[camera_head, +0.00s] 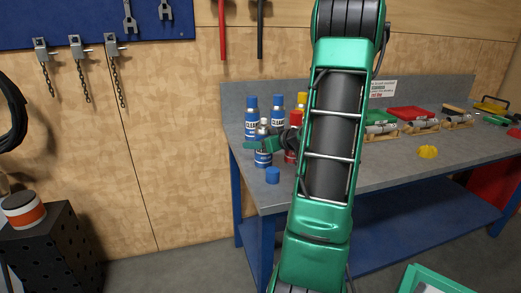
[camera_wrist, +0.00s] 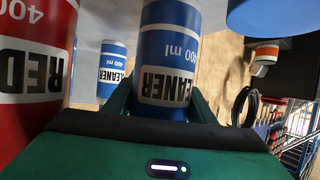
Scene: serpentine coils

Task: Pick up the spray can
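A blue and white cleaner spray can (camera_head: 263,156) stands near the front left corner of the workbench, with my gripper (camera_head: 262,144) around its upper part. In the wrist view the cleaner can (camera_wrist: 168,60) appears upside down between the two fingers of my gripper (camera_wrist: 165,100). The fingers lie close along both sides; whether they press on it cannot be told.
Two more blue cleaner cans (camera_head: 251,122) (camera_head: 277,106) and a yellow-topped can (camera_head: 302,99) stand behind. A loose blue cap (camera_head: 272,175) lies in front on the workbench (camera_head: 370,175). A yellow object (camera_head: 428,152) and colored trays (camera_head: 408,113) are farther right.

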